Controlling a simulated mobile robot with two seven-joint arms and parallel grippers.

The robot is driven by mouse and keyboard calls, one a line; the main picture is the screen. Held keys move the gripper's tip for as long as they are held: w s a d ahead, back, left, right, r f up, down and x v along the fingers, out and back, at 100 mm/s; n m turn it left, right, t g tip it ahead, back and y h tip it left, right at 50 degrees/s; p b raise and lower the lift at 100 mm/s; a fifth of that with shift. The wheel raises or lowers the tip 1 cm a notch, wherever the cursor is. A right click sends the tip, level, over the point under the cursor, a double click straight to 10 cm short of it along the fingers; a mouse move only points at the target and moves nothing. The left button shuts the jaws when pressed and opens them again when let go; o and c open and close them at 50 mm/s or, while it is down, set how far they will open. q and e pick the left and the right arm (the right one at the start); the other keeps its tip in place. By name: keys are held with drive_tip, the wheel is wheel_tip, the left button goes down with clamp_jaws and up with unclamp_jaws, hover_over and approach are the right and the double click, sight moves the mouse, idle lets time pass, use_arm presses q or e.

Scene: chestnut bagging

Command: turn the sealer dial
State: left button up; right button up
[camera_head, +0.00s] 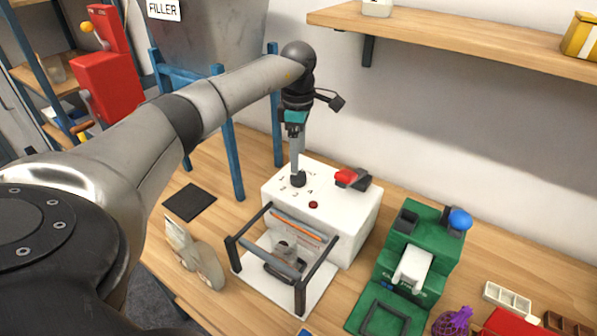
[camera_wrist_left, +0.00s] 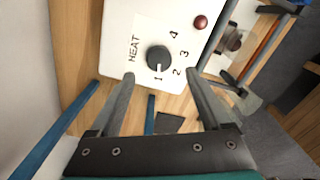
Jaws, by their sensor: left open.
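The sealer (camera_head: 345,218) is a white box on the wooden table, with a dark-framed sealing bar at its front. Its dark dial (camera_head: 298,179) is on the top face, and my left gripper (camera_head: 297,168) is right above it, pointing down. In the left wrist view the dial (camera_wrist_left: 158,57) sits by the word HEAT and the numbers 1 to 4, its white mark toward 1. The left gripper (camera_wrist_left: 160,85) is open there, its fingers apart on either side of the dial's line; I cannot tell if they touch it. The right gripper is not in view.
Blue filler legs (camera_head: 232,160) stand behind left. A dark mat (camera_head: 190,202) lies left.

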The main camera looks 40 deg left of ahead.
sight(299, 175)
use_arm(q)
wheel_tip(299, 175, down, 5)
drive_tip(key=shift+w+f, duration=0.1)
drive_tip(key=shift+f, duration=0.4)
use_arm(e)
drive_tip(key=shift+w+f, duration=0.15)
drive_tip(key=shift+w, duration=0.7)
use_arm(q)
drive_tip(key=shift+c, duration=0.3)
clamp_jaws()
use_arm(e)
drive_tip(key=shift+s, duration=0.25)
